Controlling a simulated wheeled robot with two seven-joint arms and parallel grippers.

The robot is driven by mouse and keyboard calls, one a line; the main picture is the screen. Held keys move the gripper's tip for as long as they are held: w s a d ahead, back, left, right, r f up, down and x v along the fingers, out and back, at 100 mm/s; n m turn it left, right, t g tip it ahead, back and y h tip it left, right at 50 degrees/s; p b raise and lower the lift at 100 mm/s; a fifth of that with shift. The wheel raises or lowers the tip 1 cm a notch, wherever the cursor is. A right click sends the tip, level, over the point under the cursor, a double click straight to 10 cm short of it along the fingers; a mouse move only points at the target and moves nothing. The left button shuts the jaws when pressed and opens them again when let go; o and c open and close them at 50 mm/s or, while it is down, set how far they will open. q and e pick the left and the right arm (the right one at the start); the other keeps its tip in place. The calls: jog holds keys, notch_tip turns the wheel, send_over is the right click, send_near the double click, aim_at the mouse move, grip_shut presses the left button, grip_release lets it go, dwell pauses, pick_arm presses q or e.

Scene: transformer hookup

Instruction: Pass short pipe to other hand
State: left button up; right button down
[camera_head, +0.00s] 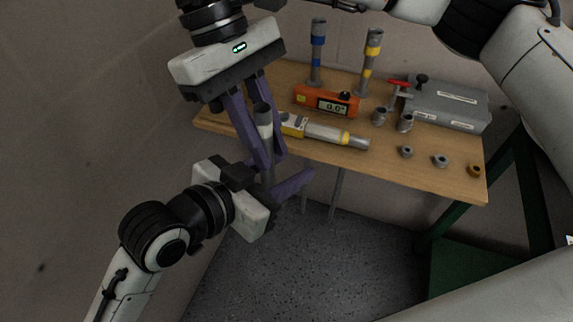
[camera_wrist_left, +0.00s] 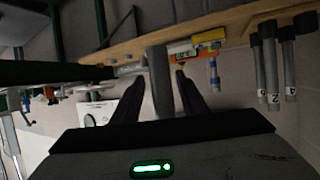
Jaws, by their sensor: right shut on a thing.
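The short pipe (camera_head: 265,121) is a grey, upright tube with a dark top end. My right gripper (camera_head: 270,160) points down from above and is shut on the pipe, left of the table. My left gripper (camera_head: 290,178) comes in from below, with its purple fingers at the lower part of the pipe. In the left wrist view the pipe (camera_wrist_left: 160,82) stands between the left fingers (camera_wrist_left: 160,88), with a gap on either side, so the left gripper is open around it. The pipe's lower end is partly hidden in the head view.
The wooden table (camera_head: 430,177) holds a yellow-and-grey tool (camera_head: 325,132), an orange level (camera_head: 322,101), a grey case (camera_head: 447,105), and upright blue-banded (camera_head: 317,55) and yellow-banded (camera_head: 369,65) pipes. Small fittings lie at the right. Floor in front is clear.

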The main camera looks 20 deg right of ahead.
pick_arm(q)
grip_shut()
pick_arm(e)
jog(key=c, duration=1.6)
grip_release()
jog(key=shift+o, duration=0.2)
